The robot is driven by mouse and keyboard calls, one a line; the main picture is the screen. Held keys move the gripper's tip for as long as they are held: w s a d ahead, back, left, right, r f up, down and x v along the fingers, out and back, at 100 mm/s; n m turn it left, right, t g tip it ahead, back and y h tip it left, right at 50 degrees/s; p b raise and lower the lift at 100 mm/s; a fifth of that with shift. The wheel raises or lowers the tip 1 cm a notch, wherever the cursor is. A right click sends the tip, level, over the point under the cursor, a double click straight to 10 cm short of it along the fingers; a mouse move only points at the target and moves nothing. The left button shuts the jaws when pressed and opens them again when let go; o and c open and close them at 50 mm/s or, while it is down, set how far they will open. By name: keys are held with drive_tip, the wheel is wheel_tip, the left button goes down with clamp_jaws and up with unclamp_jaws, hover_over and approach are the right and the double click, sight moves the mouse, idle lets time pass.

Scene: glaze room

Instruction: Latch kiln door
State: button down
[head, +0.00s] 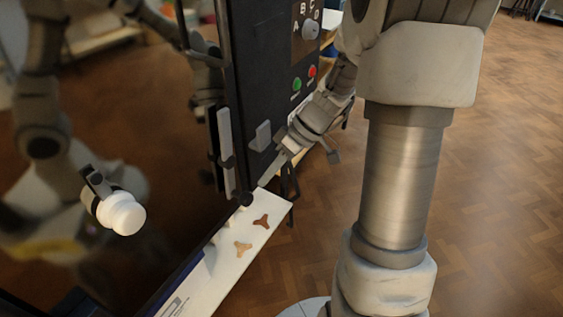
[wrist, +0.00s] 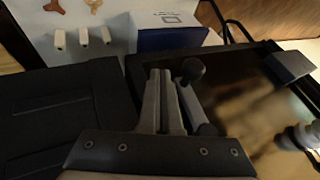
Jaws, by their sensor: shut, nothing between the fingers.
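The knob (wrist: 191,69) and lever (wrist: 195,105) also show in the wrist view. My gripper (head: 268,181) is shut and empty. Its fingertips (wrist: 160,75) are close beside the knob, on the panel side; contact is unclear.
A white shelf (head: 225,270) lies below, bearing a red-brown tripod piece (head: 261,221) and a tan one (head: 243,249). A grey block (head: 262,135) juts from the panel. The wooden floor at right is open.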

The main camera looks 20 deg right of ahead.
sight(245, 202)
drive_tip(key=shift+s+a, duration=0.75)
drive_tip(key=shift+a, duration=0.35)
drive_tip(key=shift+f, duration=0.1)
drive_tip(key=s+a+g+y, duration=0.1)
drive_tip(key=y, duration=0.1)
drive_tip(key=a+m+g+y+b, duration=0.1)
drive_tip(key=y, duration=0.1)
drive_tip(key=s+a+g+y, duration=0.1)
drive_tip(key=shift+s+a+f+m+y, duration=0.25)
drive_tip(key=shift+s+f+m+y, duration=0.05)
drive_tip(key=shift+m+y, duration=0.1)
drive_tip(key=shift+s+a+r+m+g+y, duration=0.15)
drive_tip(key=shift+s+a+m+g+y, duration=0.15)
drive_tip(key=shift+y, duration=0.3)
drive_tip(key=shift+s+a+r+m+g+y, duration=0.1)
drive_tip(key=shift+s+a+g+y, duration=0.1)
drive_tip(key=shift+a+y, duration=0.3)
drive_tip(key=shift+s+a+r+m+g+y+p, duration=0.15)
drive_tip(key=shift+s+a+r+m+y+p, duration=0.1)
drive_tip(key=shift+s+a+r+y+p, duration=0.35)
drive_tip(key=shift+s+a+r+m+g+y+p, duration=0.15)
drive_tip(key=shift+s+a+r+m+y+p, duration=0.15)
drive_tip(key=shift+a+r+y+p, duration=0.5)
drive_tip(key=shift+s+d+r, duration=0.1)
drive_tip(key=shift+r, duration=0.05)
